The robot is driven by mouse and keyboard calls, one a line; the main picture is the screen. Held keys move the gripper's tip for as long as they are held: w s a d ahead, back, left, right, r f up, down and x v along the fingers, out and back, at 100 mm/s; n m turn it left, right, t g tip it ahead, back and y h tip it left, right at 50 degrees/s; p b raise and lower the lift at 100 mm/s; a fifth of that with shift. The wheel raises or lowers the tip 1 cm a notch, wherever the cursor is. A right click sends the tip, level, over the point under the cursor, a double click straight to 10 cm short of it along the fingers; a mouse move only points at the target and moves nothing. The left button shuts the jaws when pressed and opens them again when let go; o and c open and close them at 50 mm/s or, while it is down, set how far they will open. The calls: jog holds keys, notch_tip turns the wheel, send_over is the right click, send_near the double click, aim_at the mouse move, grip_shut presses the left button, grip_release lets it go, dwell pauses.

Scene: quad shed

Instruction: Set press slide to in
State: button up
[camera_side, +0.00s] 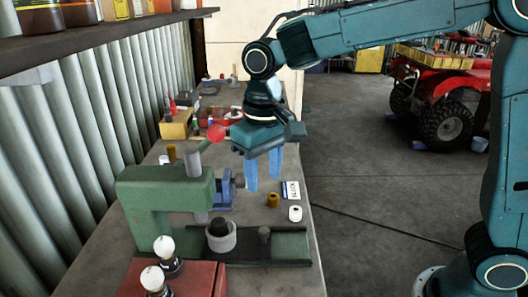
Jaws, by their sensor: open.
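A green press (165,188) stands on the bench, with a red ball (216,132) on its lever and a grey ram (200,216) below its head. Its low base carries a dark slide track (288,246) running right. On the track, a grey ring-shaped holder (221,238) with a dark cylinder in it sits just right of the ram. A small grey knob (264,234) stands farther right along the track. My gripper (264,184) is open and empty, pointing down above the bench, behind the track and right of the press head. It appears apart from the slide.
A blue vise-like part (223,190) stands behind the track. A brass ring (273,200), a white ring (295,214) and a small label card (291,190) lie near the bench's right edge. A red box (190,283) with white-topped bulbs is in front. A shelf (100,42) overhangs the left.

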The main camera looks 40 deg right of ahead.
aim_at(263, 230)
jog(key=n, duration=1)
jog(key=shift+w+d+f+n, duration=0.1)
jog(key=shift+w+d+n, duration=0.1)
jog(key=shift+w+n, duration=0.2)
jog(key=shift+f, duration=0.1)
jog(key=f, duration=1.3)
jog(key=shift+s+a+f, duration=0.25)
jog(key=shift+s+f, duration=0.05)
jog(key=shift+s, duration=0.05)
grip_shut()
